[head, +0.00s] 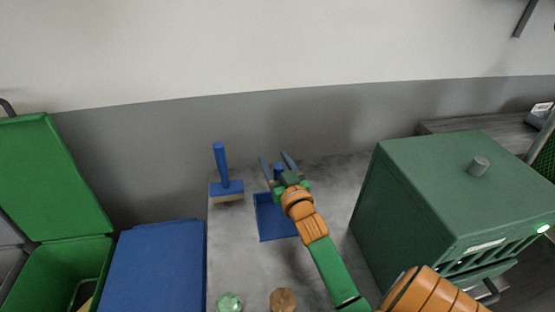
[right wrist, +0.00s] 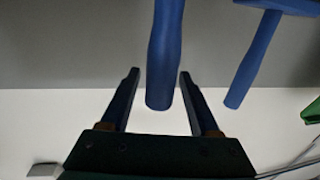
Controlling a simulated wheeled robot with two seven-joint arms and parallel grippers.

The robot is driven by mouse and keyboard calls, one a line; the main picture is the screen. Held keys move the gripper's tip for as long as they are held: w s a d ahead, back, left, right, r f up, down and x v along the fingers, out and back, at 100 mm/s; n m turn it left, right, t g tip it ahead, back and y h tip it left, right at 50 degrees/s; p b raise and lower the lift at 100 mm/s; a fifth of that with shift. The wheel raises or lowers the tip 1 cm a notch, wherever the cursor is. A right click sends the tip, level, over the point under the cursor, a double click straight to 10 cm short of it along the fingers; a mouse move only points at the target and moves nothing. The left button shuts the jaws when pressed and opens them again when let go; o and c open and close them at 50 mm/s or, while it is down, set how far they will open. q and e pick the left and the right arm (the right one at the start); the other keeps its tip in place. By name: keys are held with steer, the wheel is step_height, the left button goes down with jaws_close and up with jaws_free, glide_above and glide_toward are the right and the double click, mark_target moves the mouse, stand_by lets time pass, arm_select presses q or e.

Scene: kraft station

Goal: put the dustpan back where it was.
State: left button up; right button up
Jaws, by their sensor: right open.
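The blue dustpan (head: 268,222) is on the grey surface near the wall, its pan partly covered by my right arm. Its handle shows between the fingers of my right gripper (head: 276,160), at the far end of that arm. In the right wrist view the dustpan handle (right wrist: 165,55) reaches in between the two fingers of the right gripper (right wrist: 159,78), with a gap on each side. The right gripper is open around the handle. My left gripper is in neither view.
A blue-handled brush (head: 221,165) stands upright left of the dustpan; it also shows in the right wrist view (right wrist: 255,55). A green cabinet (head: 450,190) stands at right, a blue-lidded bin (head: 155,265) and an open green bin (head: 55,180) at left. A green lump (head: 229,302) and a brown lump (head: 283,300) lie in front.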

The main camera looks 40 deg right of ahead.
steer(key=b+v, duration=0.1)
steer(key=v, duration=1.1)
steer(key=shift+r, duration=0.15)
